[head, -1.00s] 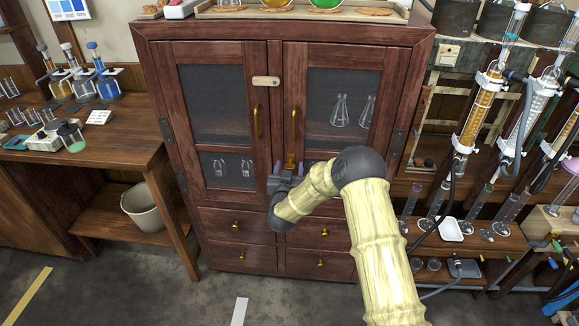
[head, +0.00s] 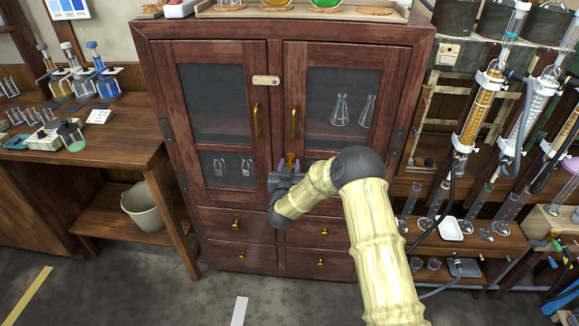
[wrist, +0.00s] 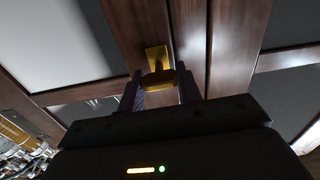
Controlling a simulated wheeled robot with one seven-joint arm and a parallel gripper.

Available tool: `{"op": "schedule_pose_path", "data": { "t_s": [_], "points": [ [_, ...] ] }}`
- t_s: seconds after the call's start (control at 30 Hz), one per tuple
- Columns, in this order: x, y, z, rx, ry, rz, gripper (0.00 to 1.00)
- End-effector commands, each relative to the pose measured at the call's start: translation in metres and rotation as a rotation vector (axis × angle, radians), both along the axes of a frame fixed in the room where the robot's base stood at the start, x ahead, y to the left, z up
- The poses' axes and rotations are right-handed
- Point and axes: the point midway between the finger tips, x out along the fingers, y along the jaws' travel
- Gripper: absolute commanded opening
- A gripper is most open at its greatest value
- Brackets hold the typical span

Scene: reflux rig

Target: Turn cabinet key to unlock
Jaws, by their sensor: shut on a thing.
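The dark red wooden cabinet (head: 275,208) stands ahead with both glass doors shut. A brass lock plate (wrist: 157,56) sits on the right door's inner stile, beside the seam between the doors. The brass key (wrist: 158,79) is in the lock, its wide bow facing me. My gripper (wrist: 160,88) is shut on the key, one dark finger on each side of the bow. In the head view my gripper (head: 289,170) is at the lock, below the right door's handle (head: 294,121), and hides most of the key.
A small wooden latch piece (head: 266,81) lies across the upper door seam. The left door's handle (head: 256,121) is close by. Drawers (head: 236,226) are below. A wooden bench (head: 90,140) stands left, glassware racks right. The floor in front is clear.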

Motion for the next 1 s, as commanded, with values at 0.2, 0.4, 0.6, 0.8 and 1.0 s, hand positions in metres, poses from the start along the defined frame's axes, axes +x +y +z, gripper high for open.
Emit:
{"op": "schedule_pose_path", "data": {
  "t_s": [0.2,0.4,0.6,0.8,1.0],
  "points": [
    [-0.0002,0.0013,0.0007,-0.088,0.001,0.001,0.12],
    [-0.0002,0.0022,0.0006,-0.227,0.005,0.001,0.12],
    [-0.0006,0.0038,-0.0002,-0.407,0.011,0.003,0.12],
    [-0.0004,0.004,-0.0004,-0.598,0.019,0.002,0.12],
    [-0.0004,0.0048,-0.0009,-0.788,0.025,0.002,0.12]
  ]
}}
